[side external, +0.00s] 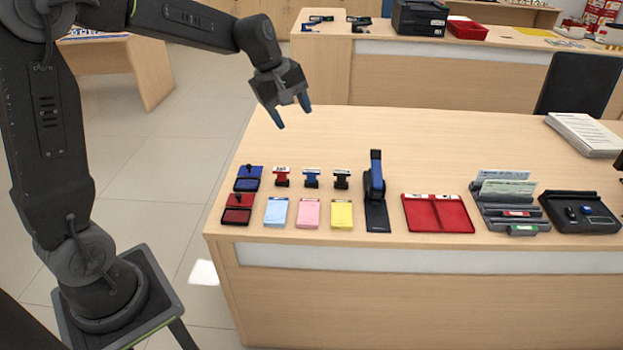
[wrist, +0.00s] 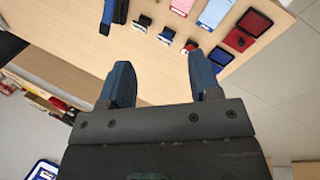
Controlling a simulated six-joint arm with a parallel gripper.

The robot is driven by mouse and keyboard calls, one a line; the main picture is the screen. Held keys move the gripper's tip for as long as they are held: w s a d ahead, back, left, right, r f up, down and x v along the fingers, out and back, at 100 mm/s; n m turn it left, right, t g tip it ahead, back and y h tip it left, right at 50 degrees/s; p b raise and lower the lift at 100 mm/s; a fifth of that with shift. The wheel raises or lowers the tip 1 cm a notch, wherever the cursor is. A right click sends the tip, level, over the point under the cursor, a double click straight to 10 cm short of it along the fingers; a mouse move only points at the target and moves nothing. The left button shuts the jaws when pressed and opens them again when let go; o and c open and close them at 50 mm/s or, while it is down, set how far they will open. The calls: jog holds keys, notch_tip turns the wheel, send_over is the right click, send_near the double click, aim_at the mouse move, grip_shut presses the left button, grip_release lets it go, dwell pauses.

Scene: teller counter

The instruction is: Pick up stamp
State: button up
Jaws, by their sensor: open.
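Three small stamps stand upright in a row on the counter: a red stamp (side external: 282,177), a blue stamp (side external: 312,178) and a black stamp (side external: 341,179). In the wrist view the blue stamp (wrist: 166,35) and the black stamp (wrist: 142,22) show beyond the fingers, with the red stamp (wrist: 189,46) close to the right finger. My gripper (side external: 292,117) is open and empty, above the counter and behind the stamp row. Its two blue fingers (wrist: 160,62) are spread apart. Which stamp is meant cannot be told.
Ink pads, blue (side external: 248,178) and red (side external: 238,209), lie left of the stamps. Blue, pink and yellow notepads (side external: 310,213) lie in front. A tall blue-black stapler (side external: 376,180) stands right of them, beside a red tray (side external: 438,229). The counter behind the stamps is clear.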

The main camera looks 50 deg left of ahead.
jog(key=w+a+f+n, duration=0.7)
jog(key=w+a+f, duration=0.1)
jog(key=f, duration=0.1)
jog(key=n+h, duration=0.1)
jog(key=n, duration=0.4)
send_near(311, 170)
jog(key=shift+h, duration=0.3)
jog(key=x, duration=0.5)
jog(key=shift+a+f, duration=0.15)
jog(key=shift+f, duration=0.3)
jog(key=shift+x, duration=3.25)
jog(key=shift+c, duration=0.3)
jog(key=c, duration=1)
jog(key=shift+o, duration=0.2)
jog(key=shift+r, duration=0.2)
